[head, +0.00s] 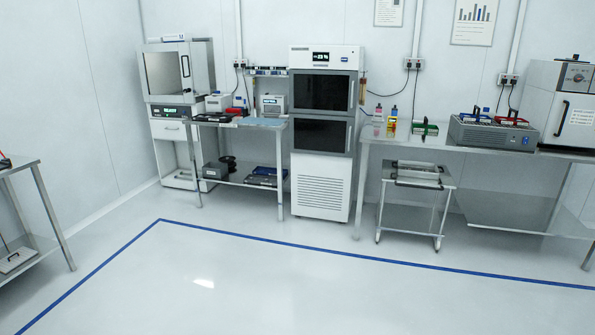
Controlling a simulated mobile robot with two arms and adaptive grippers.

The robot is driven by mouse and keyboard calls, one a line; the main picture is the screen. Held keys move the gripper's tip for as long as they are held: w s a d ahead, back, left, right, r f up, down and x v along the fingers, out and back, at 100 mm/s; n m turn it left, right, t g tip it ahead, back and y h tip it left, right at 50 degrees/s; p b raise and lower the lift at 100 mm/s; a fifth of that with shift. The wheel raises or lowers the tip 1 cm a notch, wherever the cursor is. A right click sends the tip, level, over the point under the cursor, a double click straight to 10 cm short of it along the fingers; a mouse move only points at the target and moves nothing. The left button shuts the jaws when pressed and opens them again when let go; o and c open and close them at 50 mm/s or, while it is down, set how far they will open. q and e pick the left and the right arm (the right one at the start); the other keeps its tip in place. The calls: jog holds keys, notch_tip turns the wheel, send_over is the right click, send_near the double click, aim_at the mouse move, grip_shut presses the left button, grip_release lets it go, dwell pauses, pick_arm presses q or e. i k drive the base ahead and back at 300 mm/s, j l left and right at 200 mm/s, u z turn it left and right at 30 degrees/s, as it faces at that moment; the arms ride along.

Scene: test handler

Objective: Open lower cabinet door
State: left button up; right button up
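A tall white cabinet (320,170) stands against the back wall, with a small lit display at its top. It has two dark glass doors, one above the other. The lower cabinet door (322,136) looks shut, below the upper door (322,92). A slatted panel (320,192) is beneath them. Neither of my grippers is in view.
A low bench (240,183) stands left of the cabinet and a long bench (470,154) stands right of it. A small cart (413,183) is under the right bench. The floor (290,285) in front, inside a blue line (300,244), is clear.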

aim_at(311, 134)
jog(key=i+j, duration=0.1)
jog(key=i, duration=3.6)
jog(key=l+z, duration=0.05)
jog(key=l, duration=0.05)
